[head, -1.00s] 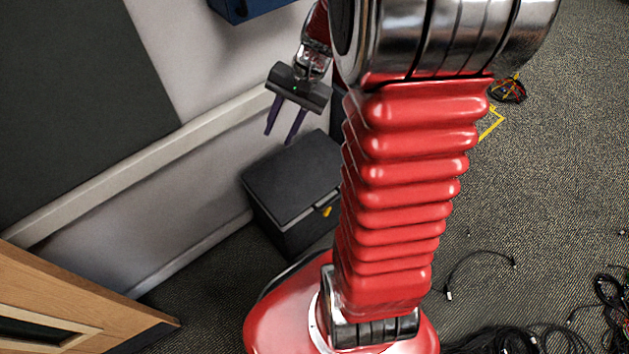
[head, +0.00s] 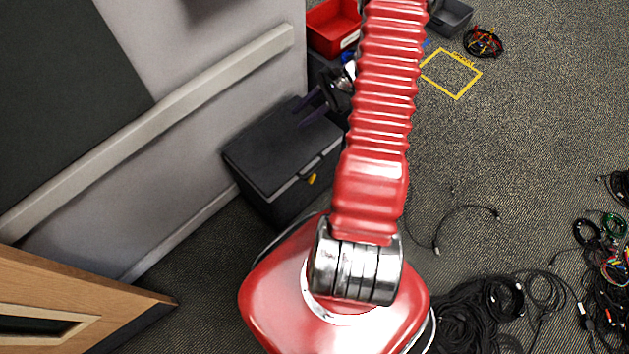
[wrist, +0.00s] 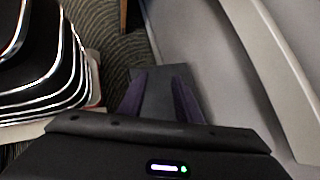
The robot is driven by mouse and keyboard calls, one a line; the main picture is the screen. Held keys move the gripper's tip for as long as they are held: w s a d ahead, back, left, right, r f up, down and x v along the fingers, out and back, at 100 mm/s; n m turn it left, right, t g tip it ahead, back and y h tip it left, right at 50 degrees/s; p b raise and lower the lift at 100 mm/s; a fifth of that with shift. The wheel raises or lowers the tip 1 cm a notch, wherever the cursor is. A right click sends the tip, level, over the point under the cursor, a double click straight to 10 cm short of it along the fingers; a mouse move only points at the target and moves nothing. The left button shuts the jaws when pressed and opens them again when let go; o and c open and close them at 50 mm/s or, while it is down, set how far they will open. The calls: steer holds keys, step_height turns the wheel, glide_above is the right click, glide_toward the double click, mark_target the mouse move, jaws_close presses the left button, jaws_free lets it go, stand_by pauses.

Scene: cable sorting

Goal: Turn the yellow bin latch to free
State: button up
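The dark bin (head: 265,160) with a flat lid stands on the floor against the wall in the head view. Its small yellow latch (head: 312,179) is on the bin's front face, just under the lid edge. My gripper (head: 297,115) is at the far end of the lid, its purple fingers apart with nothing between them. I cannot tell its height over the lid. The latch is clear of the fingers. In the wrist view my gripper (wrist: 160,78) shows both fingers spread, with a dark grey surface beyond them. The latch does not show there.
A pale rail (head: 150,125) runs along the wall behind the bin. A red tray (head: 333,25) lies beyond my arm. A yellow floor outline (head: 452,73) and black cables (head: 490,305) are to the right. A wooden door (head: 70,295) is at lower left.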

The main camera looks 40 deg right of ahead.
steer(key=s+d+f+m+t, duration=0.2)
steer(key=f+m, duration=0.1)
steer(key=f, duration=0.3)
steer(key=s+d+f+m+t, duration=0.2)
steer(key=s+d+f+m, duration=0.1)
steer(key=f, duration=0.4)
steer(key=s+d+f+m+t, duration=0.1)
steer(key=s+d+f+m, duration=0.15)
steer(key=f, duration=0.35)
steer(key=m+t+h, duration=0.4)
steer(key=m+h, duration=0.1)
steer(key=m, duration=0.5)
glide_toward(312, 178)
steer(key=v, duration=0.3)
steer(key=f+v, duration=0.1)
steer(key=v, duration=0.1)
steer(key=shift+s+d+r, duration=0.15)
steer(key=shift+s+d, duration=0.1)
steer(key=shift+s, duration=0.1)
steer(key=shift+w, duration=0.1)
steer(key=x, duration=1.3)
steer(key=shift+w, duration=0.35)
steer(key=shift+c, duration=0.3)
